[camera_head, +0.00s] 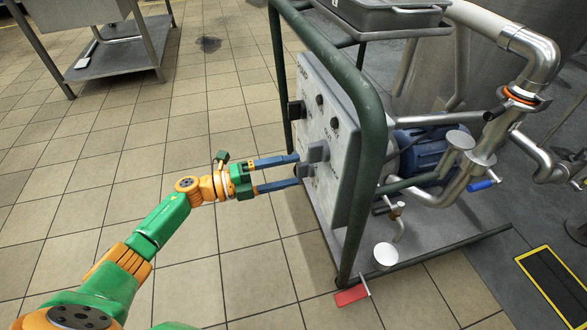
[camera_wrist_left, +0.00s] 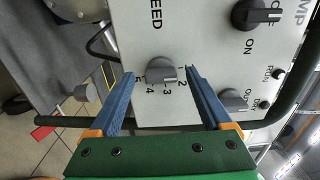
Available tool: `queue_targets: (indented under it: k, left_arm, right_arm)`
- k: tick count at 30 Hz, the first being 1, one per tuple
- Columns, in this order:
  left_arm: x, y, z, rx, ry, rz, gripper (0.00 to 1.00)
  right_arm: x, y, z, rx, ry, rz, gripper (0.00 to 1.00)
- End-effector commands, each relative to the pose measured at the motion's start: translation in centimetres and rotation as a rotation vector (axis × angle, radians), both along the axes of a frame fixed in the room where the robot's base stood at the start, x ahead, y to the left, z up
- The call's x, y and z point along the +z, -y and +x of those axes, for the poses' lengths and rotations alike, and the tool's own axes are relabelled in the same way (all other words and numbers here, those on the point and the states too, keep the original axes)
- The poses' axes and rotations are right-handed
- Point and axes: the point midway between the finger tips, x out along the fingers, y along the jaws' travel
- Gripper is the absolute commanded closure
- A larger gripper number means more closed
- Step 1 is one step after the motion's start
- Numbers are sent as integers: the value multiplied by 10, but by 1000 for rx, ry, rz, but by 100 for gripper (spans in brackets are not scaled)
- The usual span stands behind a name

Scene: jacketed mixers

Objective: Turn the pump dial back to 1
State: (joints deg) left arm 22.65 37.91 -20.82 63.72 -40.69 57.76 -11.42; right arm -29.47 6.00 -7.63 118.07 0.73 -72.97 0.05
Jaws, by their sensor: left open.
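The pump dial (camera_wrist_left: 160,72), a dark grey knob marked SPEED, sits on the pale control panel (camera_wrist_left: 210,30). In the left wrist view the numerals 2, 3, 4 and 5 show around its lower side; its exact setting is hard to read. My left gripper (camera_wrist_left: 158,74) is open, its two blue fingers on either side of the dial with gaps visible. In the head view the left gripper (camera_head: 298,170) reaches the panel face (camera_head: 325,185) from the left, and the dial is small there. My right gripper is not in view.
A green tube frame (camera_head: 372,120) borders the panel. Other knobs (camera_wrist_left: 255,12) (camera_wrist_left: 235,100) sit near the dial. A blue pump motor (camera_head: 425,148) and steel pipes (camera_head: 535,50) stand behind. A red pedal (camera_head: 351,295) lies at the frame's foot.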

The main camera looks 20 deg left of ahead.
Motion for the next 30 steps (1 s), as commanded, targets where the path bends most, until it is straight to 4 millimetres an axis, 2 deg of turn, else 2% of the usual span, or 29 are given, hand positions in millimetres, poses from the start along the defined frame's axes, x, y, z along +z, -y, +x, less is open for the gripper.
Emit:
queue_targets:
  k: [3, 8, 23, 26, 28, 29, 30]
  left_arm:
    - [0, -23, -15, 2, -4, 2, 18]
    - [0, -43, -29, 1, -3, 2, 18]
    - [-1, -43, -28, 25, -11, -18, 18]
    - [-14, -37, -9, 202, -92, -128, 18]
    - [-38, -39, 4, 431, -233, -265, 18]
    - [-53, -42, 5, 541, -317, -330, 18]
    - [-76, -48, 2, 688, -441, -407, 18]
  right_arm:
    - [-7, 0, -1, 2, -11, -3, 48]
    - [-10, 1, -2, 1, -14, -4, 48]
    - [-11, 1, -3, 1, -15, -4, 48]
    - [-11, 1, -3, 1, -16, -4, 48]
    - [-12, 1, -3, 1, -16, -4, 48]
    - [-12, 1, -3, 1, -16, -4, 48]
    - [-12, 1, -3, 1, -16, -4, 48]
